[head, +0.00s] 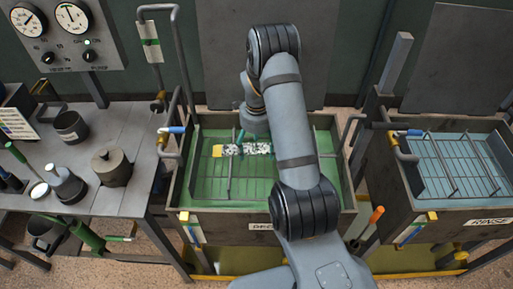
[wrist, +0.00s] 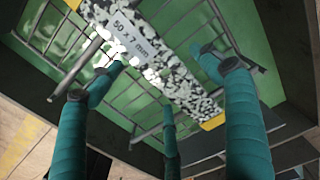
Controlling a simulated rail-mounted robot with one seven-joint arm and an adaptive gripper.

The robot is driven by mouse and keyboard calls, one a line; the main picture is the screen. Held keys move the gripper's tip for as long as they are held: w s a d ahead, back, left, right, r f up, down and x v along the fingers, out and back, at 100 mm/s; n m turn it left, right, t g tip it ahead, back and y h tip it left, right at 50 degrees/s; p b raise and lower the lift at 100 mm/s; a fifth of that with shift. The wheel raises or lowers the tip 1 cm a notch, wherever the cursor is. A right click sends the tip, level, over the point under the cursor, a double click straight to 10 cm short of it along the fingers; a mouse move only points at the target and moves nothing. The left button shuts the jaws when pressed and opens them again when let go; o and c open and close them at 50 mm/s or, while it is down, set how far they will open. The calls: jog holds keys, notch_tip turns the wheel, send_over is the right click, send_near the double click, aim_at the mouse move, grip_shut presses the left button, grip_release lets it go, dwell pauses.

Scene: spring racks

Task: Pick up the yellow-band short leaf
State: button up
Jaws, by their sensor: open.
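The yellow-band short leaf (head: 233,150) is a speckled black-and-white bar with a yellow end. It lies in the green tank (head: 185,190), across the rack rods. In the wrist view the leaf (wrist: 185,85) runs diagonally, with a grey label patch reading about "50 7 mm" and yellow at its lower right end. My gripper (head: 244,137) is over the leaf, its far end partly hidden by my arm. In the wrist view my teal fingers (wrist: 163,75) are spread open on both sides of the leaf, with nothing clasped; contact cannot be told.
Wire rack rods (head: 230,177) stand around the leaf inside the tank. A rinse tank (head: 425,200) with blue liquid and a wire rack is at right. A grey bench (head: 110,200) with a lidded pot (head: 112,168) and other vessels is at left. Taps (head: 172,130) edge the green tank.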

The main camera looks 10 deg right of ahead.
jog(key=shift+c, duration=0.7)
jog(key=c, duration=1.5)
